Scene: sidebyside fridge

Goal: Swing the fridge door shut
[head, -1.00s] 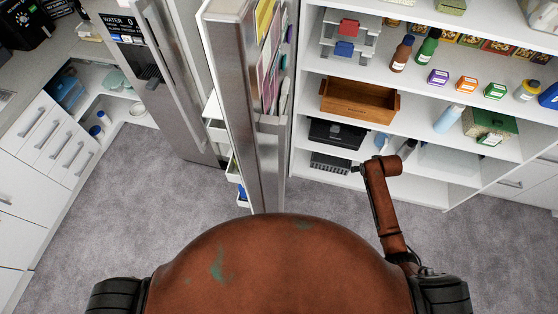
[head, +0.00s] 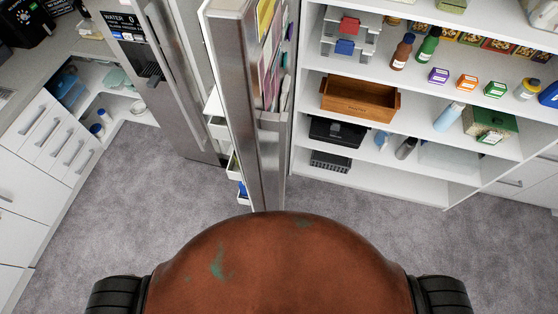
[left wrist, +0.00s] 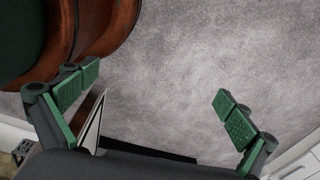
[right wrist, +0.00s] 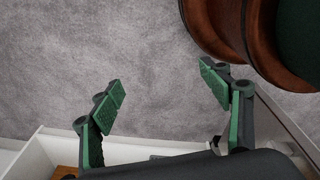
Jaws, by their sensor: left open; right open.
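The fridge door (head: 240,105) stands swung open, seen nearly edge-on in the middle of the head view. Its steel outer face faces right and carries papers and a long handle (head: 271,160). White bins (head: 216,125) show on its inner side at the left. The other fridge door (head: 165,95), with a water dispenser, is at its left. My left gripper (left wrist: 156,85) is open and empty above the carpet in the left wrist view. My right gripper (right wrist: 161,79) is open and empty in the right wrist view. Neither gripper shows in the head view.
A white shelf unit (head: 440,185) with bottles, boxes and a wooden crate (head: 358,100) stands right of the open door. White drawers (head: 55,145) line the left. Grey carpet (head: 130,210) is clear on both sides of my base.

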